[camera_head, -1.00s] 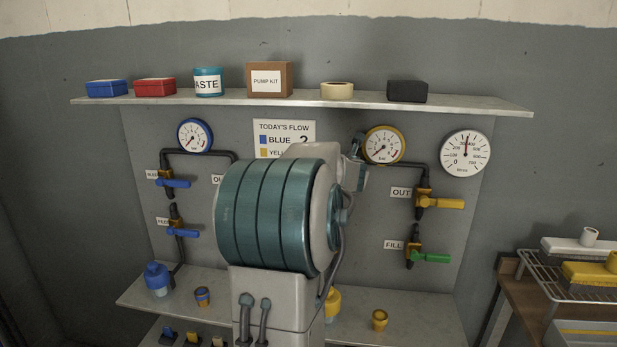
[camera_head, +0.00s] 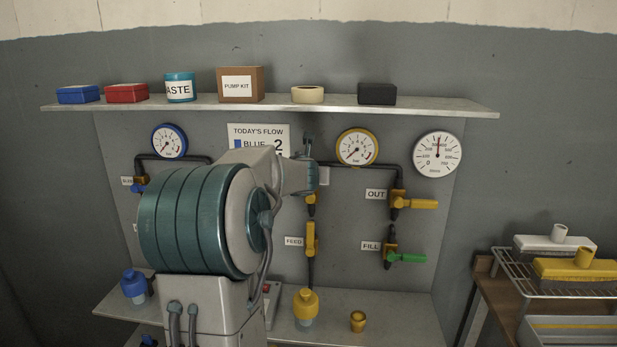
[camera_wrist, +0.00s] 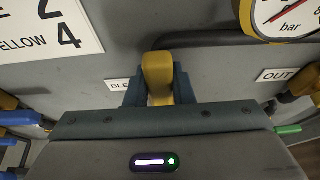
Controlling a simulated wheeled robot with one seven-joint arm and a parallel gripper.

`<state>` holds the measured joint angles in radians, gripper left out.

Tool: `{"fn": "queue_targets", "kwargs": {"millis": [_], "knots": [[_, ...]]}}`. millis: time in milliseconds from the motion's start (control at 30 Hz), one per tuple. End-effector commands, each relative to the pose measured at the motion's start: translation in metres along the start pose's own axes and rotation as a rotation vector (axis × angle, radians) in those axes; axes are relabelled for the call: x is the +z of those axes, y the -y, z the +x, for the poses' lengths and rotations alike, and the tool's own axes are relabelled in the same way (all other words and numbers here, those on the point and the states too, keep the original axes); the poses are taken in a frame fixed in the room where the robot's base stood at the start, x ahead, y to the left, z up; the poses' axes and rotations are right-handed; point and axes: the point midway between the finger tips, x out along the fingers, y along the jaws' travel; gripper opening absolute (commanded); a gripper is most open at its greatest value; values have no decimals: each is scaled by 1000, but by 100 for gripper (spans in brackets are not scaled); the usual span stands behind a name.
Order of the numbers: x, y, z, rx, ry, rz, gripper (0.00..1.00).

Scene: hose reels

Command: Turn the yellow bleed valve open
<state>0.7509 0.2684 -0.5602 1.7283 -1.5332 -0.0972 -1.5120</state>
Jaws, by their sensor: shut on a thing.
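The yellow bleed valve's handle (camera_wrist: 158,75) stands between the two fingers of my gripper (camera_wrist: 160,90) in the wrist view, and the fingers are shut on it. A partly covered "BLE..." label (camera_wrist: 118,85) is just left of it. In the head view my gripper (camera_head: 309,160) is at the panel, left of and slightly below the yellow-rimmed gauge (camera_head: 357,147). The yellow valve body (camera_head: 311,204) shows just below it. My arm and gripper hide the handle and its label there, so its angle is hard to tell.
The yellow feed valve (camera_head: 311,240) is below on the same pipe. The yellow out valve (camera_head: 412,202) and green-handled fill valve (camera_head: 404,257) are to the right. A shelf with boxes (camera_head: 240,85) runs above. A yellow-capped bottle (camera_head: 306,304) stands below.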

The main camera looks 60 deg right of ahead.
Motion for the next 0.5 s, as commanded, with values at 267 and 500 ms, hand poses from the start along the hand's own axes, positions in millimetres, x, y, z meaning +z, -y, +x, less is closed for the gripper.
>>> {"fn": "queue_targets", "kwargs": {"millis": [267, 500], "knots": [[-2, -1, 0, -1, -3, -3, 44], [-1, -2, -5, 2, -1, -1, 44]]}}
